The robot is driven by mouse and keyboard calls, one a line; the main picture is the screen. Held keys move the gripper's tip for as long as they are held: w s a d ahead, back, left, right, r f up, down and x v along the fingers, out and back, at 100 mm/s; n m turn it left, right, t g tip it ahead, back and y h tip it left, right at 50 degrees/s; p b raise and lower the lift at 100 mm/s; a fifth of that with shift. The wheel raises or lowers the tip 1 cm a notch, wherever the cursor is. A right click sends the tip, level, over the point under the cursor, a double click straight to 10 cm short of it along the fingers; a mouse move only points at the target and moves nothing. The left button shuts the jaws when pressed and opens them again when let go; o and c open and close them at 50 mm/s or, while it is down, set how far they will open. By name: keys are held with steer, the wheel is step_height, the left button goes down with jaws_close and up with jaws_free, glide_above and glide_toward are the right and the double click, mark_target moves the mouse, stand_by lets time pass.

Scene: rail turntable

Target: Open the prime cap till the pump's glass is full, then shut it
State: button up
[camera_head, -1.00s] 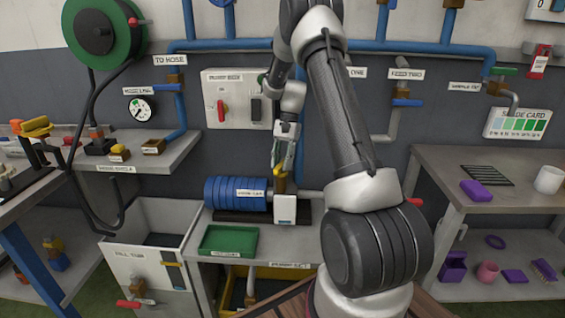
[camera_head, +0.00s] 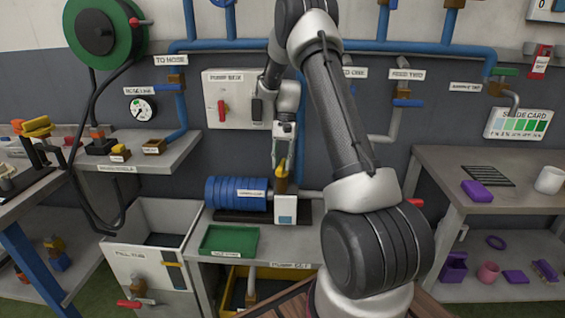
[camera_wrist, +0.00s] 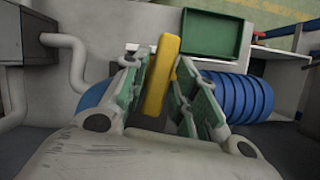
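The pump has a blue ribbed motor (camera_head: 236,192), also in the wrist view (camera_wrist: 243,97), and a pale block (camera_head: 285,204) with a small light-blue window (camera_head: 285,219). I take this window as the glass; its fill is too small to read. A brass neck (camera_head: 281,186) rises from the block, topped by the yellow cap handle (camera_head: 283,167). My gripper (camera_head: 284,152) points down just above the handle. In the wrist view the yellow bar (camera_wrist: 163,75) stands between the green-padded fingers; they look apart, with no clear grip. Left-pad contact cannot be told.
A green tray (camera_head: 228,240) lies on the bench in front of the pump. The pump box (camera_head: 232,99) with its red lever is on the wall behind. A sink-like filling tub (camera_head: 150,240) stands at left. A table with purple items (camera_head: 480,190) is at right.

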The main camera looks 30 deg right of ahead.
mark_target(282, 163)
steer(key=shift+o, duration=1)
steer(key=shift+s+a+f, duration=0.15)
steer(key=shift+s+f, duration=0.05)
steer(key=shift+f, duration=0.1)
steer(key=shift+r, duration=0.1)
steer(key=shift+w+r, duration=0.15)
steer(key=shift+r, duration=0.05)
step_height(282, 163, up, 10)
steer(key=shift+f, duration=0.15)
